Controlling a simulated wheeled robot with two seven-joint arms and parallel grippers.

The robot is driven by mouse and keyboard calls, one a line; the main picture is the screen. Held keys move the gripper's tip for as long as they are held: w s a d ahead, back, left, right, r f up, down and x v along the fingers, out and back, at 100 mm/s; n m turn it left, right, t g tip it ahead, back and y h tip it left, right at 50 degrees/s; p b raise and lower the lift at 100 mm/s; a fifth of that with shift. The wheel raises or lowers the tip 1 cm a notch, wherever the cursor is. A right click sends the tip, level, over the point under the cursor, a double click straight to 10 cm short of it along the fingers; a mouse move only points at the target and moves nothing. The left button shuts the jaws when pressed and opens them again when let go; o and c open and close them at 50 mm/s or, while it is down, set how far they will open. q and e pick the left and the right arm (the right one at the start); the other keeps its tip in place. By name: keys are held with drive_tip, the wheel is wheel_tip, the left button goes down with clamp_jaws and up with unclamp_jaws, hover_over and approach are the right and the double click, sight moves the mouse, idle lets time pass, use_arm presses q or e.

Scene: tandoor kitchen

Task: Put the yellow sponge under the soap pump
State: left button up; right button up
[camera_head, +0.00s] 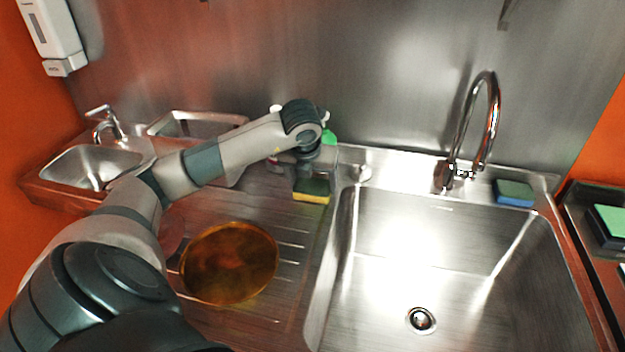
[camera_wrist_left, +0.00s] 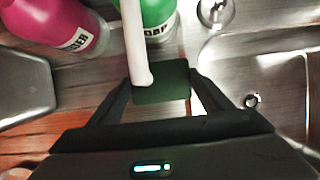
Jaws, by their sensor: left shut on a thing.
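In the left wrist view, the two fingers of the gripper (camera_wrist_left: 161,84) press the sponge's dark green face (camera_wrist_left: 172,86) from both sides. The green soap pump bottle (camera_head: 329,137) is mostly hidden behind my arm. In the wrist view, its label reads SOAP (camera_wrist_left: 158,30), and its white spout (camera_wrist_left: 138,50) reaches over the sponge. My right gripper is not in view.
A pink bottle (camera_wrist_left: 68,22) stands beside the soap bottle. A round brass-coloured plate (camera_head: 230,263) lies on the drainboard. A blue sponge (camera_head: 515,192) rests right of the faucet (camera_head: 486,110). The big sink basin (camera_head: 395,270) is empty.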

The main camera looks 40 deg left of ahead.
use_arm(q)
drive_tip(key=shift+f, duration=0.1)
drive_tip(key=o, duration=1.1)
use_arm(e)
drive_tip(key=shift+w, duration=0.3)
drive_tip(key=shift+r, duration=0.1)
use_arm(q)
drive_tip(key=shift+r, duration=0.25)
drive_tip(key=b+v, duration=0.1)
drive_tip(key=v, duration=1)
drive_tip(key=shift+s+r+b, duration=0.2)
drive_tip(key=shift+b, duration=0.1)
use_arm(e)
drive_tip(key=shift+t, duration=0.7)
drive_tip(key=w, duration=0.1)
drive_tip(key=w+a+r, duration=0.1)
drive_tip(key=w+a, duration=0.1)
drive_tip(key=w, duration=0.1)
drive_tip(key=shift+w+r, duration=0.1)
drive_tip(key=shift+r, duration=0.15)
